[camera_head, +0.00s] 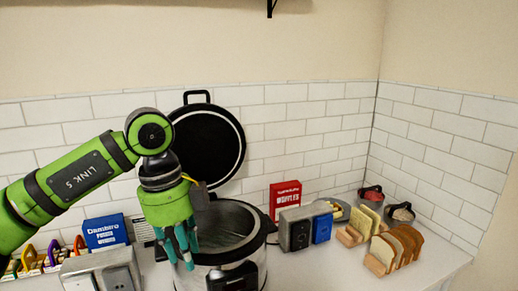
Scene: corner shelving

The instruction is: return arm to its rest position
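My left arm comes in from the left, green and black. My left gripper (180,252) points down, with teal fingers in front of the left side of an open cooker (250,275). The fingers look close together, but I cannot tell if they are shut or hold anything. I cannot tell whether the fingertips are over the pot's opening or in front of its rim. The cooker's round black lid (212,140) stands raised behind it. My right gripper is not in view.
A blue box (105,232) and a grey toaster (100,272) stand at left. A red box (285,196), another toaster (297,228), bread slices (398,246) and small containers (371,194) stand right of the cooker. The counter at the front right (425,262) is clear.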

